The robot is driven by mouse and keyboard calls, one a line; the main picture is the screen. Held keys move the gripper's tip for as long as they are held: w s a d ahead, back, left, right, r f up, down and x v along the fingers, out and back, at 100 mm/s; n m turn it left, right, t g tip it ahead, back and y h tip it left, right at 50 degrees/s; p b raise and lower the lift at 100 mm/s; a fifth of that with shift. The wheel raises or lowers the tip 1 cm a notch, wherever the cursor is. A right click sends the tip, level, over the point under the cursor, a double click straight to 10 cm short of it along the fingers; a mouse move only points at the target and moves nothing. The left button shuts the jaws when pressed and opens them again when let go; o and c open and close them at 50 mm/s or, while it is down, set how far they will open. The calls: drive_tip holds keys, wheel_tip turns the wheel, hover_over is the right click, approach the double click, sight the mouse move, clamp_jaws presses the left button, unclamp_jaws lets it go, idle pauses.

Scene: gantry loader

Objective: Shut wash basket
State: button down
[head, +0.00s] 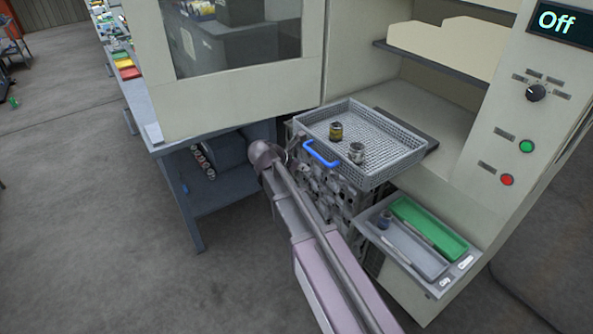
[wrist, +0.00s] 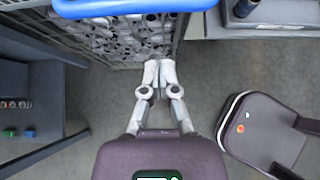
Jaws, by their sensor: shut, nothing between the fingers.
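The wash basket (head: 398,166) is a grey mesh tray, pulled out from the machine's opening. Its blue handle (head: 321,154) is on the front side, and two metal parts (head: 336,132) (head: 357,153) stand inside it. In the wrist view, the blue handle (wrist: 125,7) crosses the top edge. My gripper (wrist: 158,64) is shut and empty, below the handle in that picture and apart from it. In the head view, my arm reaches to the left of the handle, and the fingers cannot be made out clearly.
A crate of metal parts (head: 335,192) stands under the basket. A tray with green and grey compartments (head: 418,242) sits low at the right. A blue-grey bench (head: 215,190) stands at the left. The machine's panel (head: 540,110) reads Off. Open floor lies in front.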

drive_tip(key=shift+w+d+r+p, duration=0.2)
drive_tip(key=shift+w+d, duration=0.25)
drive_tip(key=shift+d, duration=0.35)
drive_tip(key=shift+w+d+r+p, duration=0.1)
drive_tip(key=shift+w+d+r, duration=0.15)
drive_tip(key=shift+w+d, duration=0.35)
drive_tip(key=shift+s+d, duration=0.15)
